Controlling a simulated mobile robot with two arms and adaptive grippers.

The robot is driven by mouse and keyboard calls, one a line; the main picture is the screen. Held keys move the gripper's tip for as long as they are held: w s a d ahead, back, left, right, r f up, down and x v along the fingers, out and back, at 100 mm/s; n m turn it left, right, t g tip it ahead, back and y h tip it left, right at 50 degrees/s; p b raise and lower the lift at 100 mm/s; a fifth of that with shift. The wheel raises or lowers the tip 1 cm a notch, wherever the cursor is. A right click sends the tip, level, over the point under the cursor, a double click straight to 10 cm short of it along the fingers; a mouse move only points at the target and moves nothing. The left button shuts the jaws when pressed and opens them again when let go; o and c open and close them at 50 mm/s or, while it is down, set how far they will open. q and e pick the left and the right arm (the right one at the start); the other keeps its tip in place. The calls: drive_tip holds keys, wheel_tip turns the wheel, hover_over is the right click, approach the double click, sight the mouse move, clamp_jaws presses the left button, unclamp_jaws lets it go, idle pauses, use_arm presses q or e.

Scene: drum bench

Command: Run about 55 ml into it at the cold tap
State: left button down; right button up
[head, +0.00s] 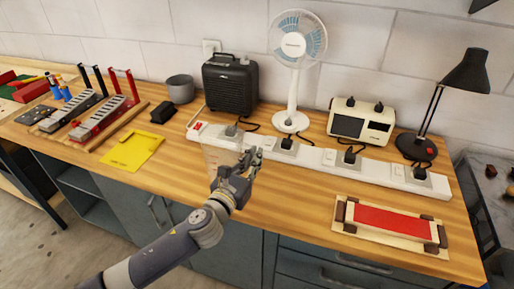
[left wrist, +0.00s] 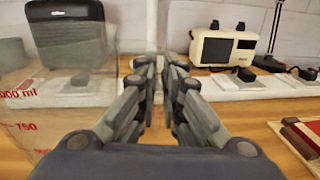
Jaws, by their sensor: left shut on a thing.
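A clear measuring jug (head: 221,158) with red markings stands out faintly in front of the long white power strip, just left of my left gripper (head: 250,160). In the left wrist view the jug (left wrist: 40,115) fills the left side, with red 750 and ml marks, and looks upright and empty. My left gripper (left wrist: 161,68) is shut on the jug at its near right side; the fingers hide the part they grip. I cannot tell whether the jug's base touches the bench. No tap is in view. My right gripper is not in view.
The power strip (head: 316,159) with several plugs runs across the wooden bench. Behind it stand a black heater (head: 229,86), a fan (head: 297,45) and a cream device (head: 362,121). A red-topped wooden block (head: 391,222) lies right, a yellow sheet (head: 131,150) left.

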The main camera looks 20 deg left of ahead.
use_arm(q)
drive_tip(key=s, duration=0.6)
drive_tip(key=shift+d+r+b, duration=0.3)
drive_tip(key=shift+d+b, duration=0.1)
drive_tip(key=shift+d, duration=0.05)
